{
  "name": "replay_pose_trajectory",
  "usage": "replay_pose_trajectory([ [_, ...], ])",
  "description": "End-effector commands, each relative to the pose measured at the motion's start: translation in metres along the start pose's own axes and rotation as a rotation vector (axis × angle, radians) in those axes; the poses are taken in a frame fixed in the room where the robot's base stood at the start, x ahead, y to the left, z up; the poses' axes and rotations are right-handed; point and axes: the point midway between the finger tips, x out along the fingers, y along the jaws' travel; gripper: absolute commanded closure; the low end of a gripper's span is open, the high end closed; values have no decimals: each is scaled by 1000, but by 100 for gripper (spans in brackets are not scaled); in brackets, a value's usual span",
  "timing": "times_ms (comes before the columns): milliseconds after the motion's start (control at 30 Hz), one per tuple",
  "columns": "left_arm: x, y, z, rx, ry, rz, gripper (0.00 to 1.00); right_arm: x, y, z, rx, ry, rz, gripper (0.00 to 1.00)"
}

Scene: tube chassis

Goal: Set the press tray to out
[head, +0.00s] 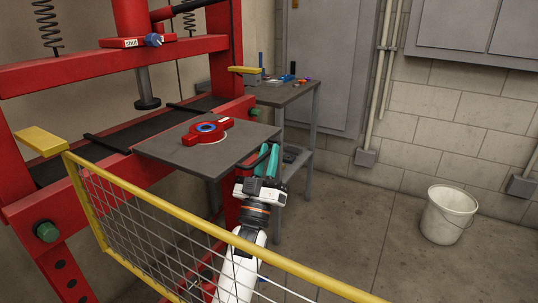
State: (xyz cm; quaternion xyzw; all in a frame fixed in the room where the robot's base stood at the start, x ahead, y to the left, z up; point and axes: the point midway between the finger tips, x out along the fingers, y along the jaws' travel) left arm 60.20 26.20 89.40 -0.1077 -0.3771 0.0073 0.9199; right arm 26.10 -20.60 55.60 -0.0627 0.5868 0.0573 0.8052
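The press tray (165,153) is a flat dark grey plate that sticks out from the red press frame on its right side. A red part with a blue ring (207,131) lies on top of it. My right gripper is not in view.
A yellow-railed mesh guard (215,237) runs across the front, before my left arm. The red press (125,66) has a ram (146,88) and a label reading "shut". A grey bench (284,94) stands behind; a white bucket (448,214) stands right. Floor between is clear.

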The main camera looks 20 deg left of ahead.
Motion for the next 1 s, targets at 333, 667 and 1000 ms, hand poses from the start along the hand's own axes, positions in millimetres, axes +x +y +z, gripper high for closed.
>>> replay_pose_trajectory([
  [333, -69, 0, -1, -1, 5, 2, 81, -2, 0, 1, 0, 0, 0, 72],
  [667, -112, -1, -1, -1, 2, -1, 81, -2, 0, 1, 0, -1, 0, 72],
  [1000, -115, -1, 0, -1, 0, -1, 81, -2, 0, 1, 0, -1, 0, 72],
])
